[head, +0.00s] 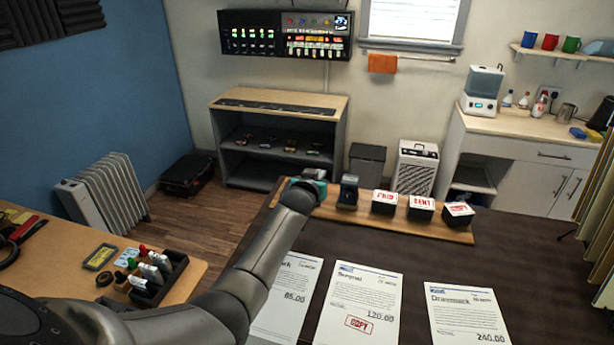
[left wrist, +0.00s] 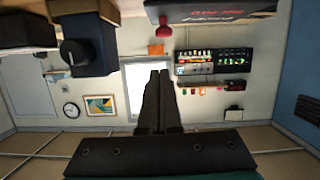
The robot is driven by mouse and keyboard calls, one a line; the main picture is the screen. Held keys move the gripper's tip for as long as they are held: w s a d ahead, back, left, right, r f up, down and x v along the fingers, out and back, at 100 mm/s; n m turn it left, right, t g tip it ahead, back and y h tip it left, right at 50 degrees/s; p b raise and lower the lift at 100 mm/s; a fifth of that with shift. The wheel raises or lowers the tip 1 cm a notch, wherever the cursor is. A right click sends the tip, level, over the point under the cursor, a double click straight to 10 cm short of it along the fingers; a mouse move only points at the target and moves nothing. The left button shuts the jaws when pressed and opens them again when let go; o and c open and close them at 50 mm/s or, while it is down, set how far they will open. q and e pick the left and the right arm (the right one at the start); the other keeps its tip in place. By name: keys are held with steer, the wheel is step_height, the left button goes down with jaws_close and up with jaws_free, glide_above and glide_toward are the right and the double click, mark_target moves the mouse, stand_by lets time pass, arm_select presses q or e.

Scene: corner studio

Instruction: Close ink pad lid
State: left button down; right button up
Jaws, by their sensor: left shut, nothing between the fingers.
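My left gripper (head: 314,187) is at the far left end of the wooden board, partly hidden by my own arm in the head view. In the left wrist view, its two dark fingers (left wrist: 160,76) are together, with nothing between them. The left wrist view is upside down. A dark panel with script and red lettering (left wrist: 210,12), apparently the ink pad's raised lid, shows at its top edge, apart from the fingertips. The ink pad's base is not clearly visible. In the head view, the pad is apparently hidden behind my left arm and gripper. My right gripper is not in view.
A dark block (head: 348,191) stands just right of my left gripper; it seems to be the knobbed dark-blue block (left wrist: 88,52) close in the wrist view. Several red-labelled stamps (head: 421,202) continue along the board (head: 450,234). Papers (head: 362,300) lie in front on the dark desk.

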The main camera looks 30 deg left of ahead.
arm_select(q)
steer(key=shift+s+d+r, duration=0.15)
steer(key=shift+s+r, duration=0.1)
steer(key=shift+r, duration=0.25)
steer(key=v, duration=0.9)
steer(key=shift+s+p, duration=0.2)
steer(key=shift+p, duration=0.25)
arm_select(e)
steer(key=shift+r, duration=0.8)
arm_select(q)
steer(key=shift+d+f, duration=0.1)
steer(key=shift+d, duration=0.1)
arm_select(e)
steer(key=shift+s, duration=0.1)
